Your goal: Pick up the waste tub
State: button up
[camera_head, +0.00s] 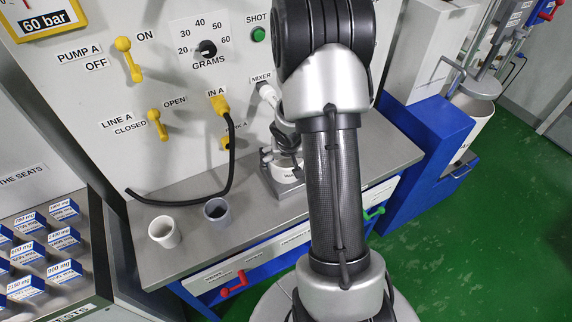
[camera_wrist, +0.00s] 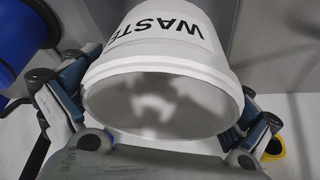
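The waste tub (camera_wrist: 165,95) is white with a thick rim and the black word WASTE. In the wrist view its open mouth faces the camera and looks empty inside. In the head view the tub (camera_head: 287,174) stands upright at the metal stand on the counter, partly hidden by my arm. My gripper (camera_wrist: 168,85) is over it, with one finger on each side. Both fingers lie against its outer wall, and I see no gap on either side. In the head view my gripper (camera_head: 286,140) is small and mostly hidden behind my arm.
A white cup (camera_head: 164,232) and a grey cup (camera_head: 217,210) stand on the steel counter (camera_head: 190,258) to the left. A black hose (camera_head: 190,203) hangs from the IN A fitting. The panel with yellow levers (camera_head: 129,60) rises close behind. A blue-label rack (camera_head: 40,250) stands left.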

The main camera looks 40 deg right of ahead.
jog(key=c, duration=0.9)
